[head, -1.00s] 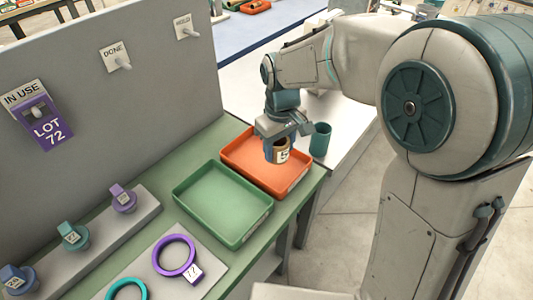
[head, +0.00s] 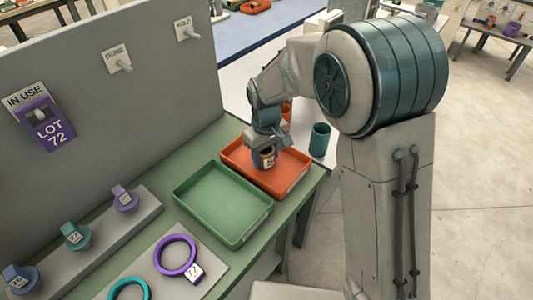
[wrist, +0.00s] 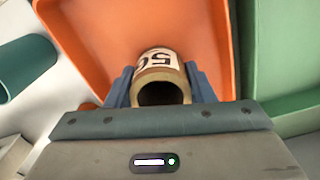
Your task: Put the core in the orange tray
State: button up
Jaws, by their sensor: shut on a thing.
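The core (head: 267,157) is a short tan hollow cylinder with a white label bearing dark figures. My gripper (head: 265,150) is shut on it, with one blue-grey finger on each side. In the wrist view the core (wrist: 160,76) shows its open end towards me, between the fingers of my gripper (wrist: 160,90). The orange tray (head: 290,182) lies on the green bench, and the core is over its inside. The tray's orange floor and rim (wrist: 105,35) fill the area behind the core in the wrist view. I cannot tell whether the core touches the tray floor.
An empty green tray (head: 215,205) lies right beside the orange one. A dark green cup (head: 320,140) stands on the white surface beyond. A grey panel with tags (head: 110,80) rises at left. Purple (head: 175,256) and teal (head: 130,290) rings lie in front.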

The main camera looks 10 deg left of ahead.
jog(key=shift+f, duration=0.15)
jog(key=o, duration=1)
jog(key=shift+c, duration=0.2)
notch_tip(320, 180, up, 12)
jog(key=shift+r, duration=0.2)
jog(key=s+d+r+m+t, duration=0.15)
jog(key=s+d, duration=0.25)
jog(key=d, duration=0.4)
jog(key=s+d+r+m, duration=0.1)
jog(key=s+d+m, duration=0.25)
jog(key=d, duration=0.35)
jog(key=s+d+f+m+t, duration=0.1)
jog(key=s+d+m, duration=0.3)
jog(key=s+d, duration=0.4)
jog(key=shift+s+d+f, duration=0.2)
jog(key=shift+s+f, duration=0.6)
jog(key=shift+s, duration=0.2)
